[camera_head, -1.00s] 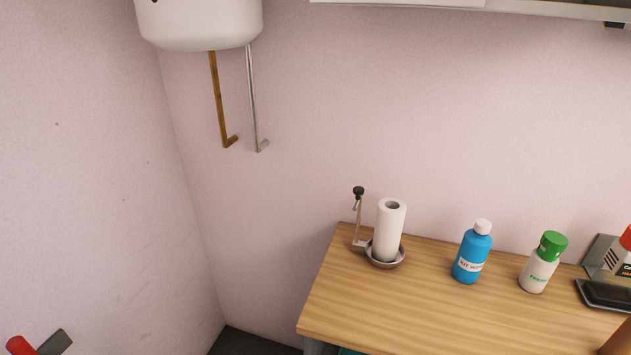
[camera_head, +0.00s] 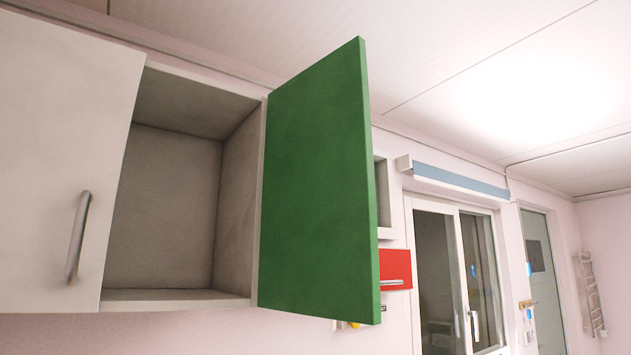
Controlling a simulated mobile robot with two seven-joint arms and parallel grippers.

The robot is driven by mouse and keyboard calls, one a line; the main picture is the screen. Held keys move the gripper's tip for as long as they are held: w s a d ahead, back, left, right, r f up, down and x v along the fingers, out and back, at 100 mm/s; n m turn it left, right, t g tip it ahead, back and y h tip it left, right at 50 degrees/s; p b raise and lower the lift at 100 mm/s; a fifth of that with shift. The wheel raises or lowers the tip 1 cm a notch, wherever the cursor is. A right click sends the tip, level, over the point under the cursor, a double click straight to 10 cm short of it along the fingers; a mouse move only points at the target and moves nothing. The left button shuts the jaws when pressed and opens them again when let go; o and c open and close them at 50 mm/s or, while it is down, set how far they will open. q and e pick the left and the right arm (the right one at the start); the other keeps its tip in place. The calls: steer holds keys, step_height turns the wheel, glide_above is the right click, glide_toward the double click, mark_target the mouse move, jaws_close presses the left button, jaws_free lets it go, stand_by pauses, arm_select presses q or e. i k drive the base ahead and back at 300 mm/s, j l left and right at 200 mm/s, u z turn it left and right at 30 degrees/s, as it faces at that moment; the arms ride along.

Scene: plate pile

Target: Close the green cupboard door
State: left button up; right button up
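The green cupboard door (camera_head: 318,190) stands open in the middle of the head view, swung outward from the right side of an empty wall cupboard compartment (camera_head: 165,205). It is hinged along the right edge of that compartment, and its free edge points toward me. I see no handle on the face that shows. Neither of my grippers shows in the view.
A white cupboard door (camera_head: 55,150) with a metal handle (camera_head: 78,238) is shut at the left. A red cupboard front (camera_head: 395,269) shows behind the green door. Farther right are a glazed window or door (camera_head: 455,270) and a ladder (camera_head: 592,290) on the wall.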

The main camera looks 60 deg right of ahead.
mark_target(318, 246)
steer(key=k+l, duration=0.3)
steer(key=l, duration=0.15)
steer(key=k+l, duration=0.3)
steer(key=l, duration=0.2)
steer(key=k+l+u, duration=0.1)
steer(key=k+l, duration=0.2)
steer(key=l, duration=0.65)
steer(key=k+l+u, duration=0.1)
steer(key=l, duration=0.45)
steer(key=j, duration=0.35)
steer(key=u, duration=0.05)
